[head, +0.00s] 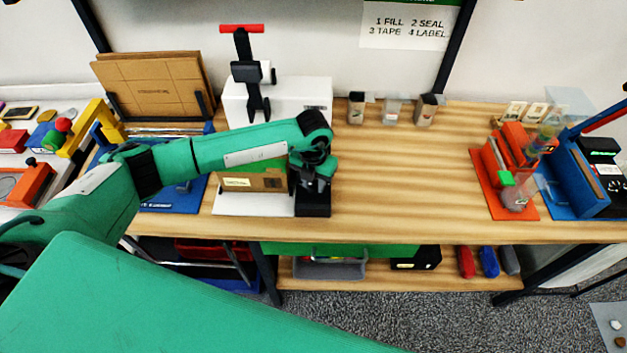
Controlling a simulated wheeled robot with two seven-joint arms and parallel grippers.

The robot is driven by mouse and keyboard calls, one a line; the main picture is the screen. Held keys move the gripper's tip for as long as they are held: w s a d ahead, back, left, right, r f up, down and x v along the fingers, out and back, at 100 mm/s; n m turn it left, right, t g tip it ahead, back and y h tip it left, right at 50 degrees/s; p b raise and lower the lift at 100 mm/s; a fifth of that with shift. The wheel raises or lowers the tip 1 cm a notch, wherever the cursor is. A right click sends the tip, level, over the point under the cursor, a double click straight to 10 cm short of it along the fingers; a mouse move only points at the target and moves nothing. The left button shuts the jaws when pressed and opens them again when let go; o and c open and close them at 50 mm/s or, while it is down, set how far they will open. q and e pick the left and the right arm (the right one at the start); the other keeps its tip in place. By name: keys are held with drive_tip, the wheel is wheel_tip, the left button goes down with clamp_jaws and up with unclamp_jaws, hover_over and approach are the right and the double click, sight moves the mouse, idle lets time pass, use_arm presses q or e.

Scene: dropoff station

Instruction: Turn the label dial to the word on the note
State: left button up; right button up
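My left arm reaches in from the left, and my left gripper (316,178) points down over a small black unit (314,209) at the front of the bench. The gripper hides the top of this unit, so I cannot make out a dial or any words there. I cannot tell whether the fingers are open or touch anything. Just left of it is a brown carton (265,182) with a green top and a small pale label (237,182), too small to read. No note with a readable dial word shows. My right gripper is not in view.
A white machine (290,97) with a red-handled black lever stands behind. A wall sign reading fill, seal, tape, label (409,25) hangs above. Orange (505,170) and blue (577,183) stations stand right. The bench middle (400,180) is clear.

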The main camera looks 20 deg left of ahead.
use_arm(q)
drive_tip(key=shift+c, duration=0.5)
drive_tip(key=shift+f+m+b, duration=0.15)
drive_tip(key=shift+m+b, duration=0.25)
drive_tip(key=shift+b, duration=0.3)
drive_tip(key=m+b, duration=0.8)
drive_tip(key=b, duration=0.3)
drive_tip(key=shift+w+b, duration=0.1)
drive_tip(key=shift+b, duration=0.2)
drive_tip(key=shift+m+b, duration=0.4)
drive_tip(key=shift+b, duration=0.05)
drive_tip(key=shift+r, duration=0.25)
drive_tip(key=o, duration=1)
drive_tip(key=shift+c, duration=0.2)
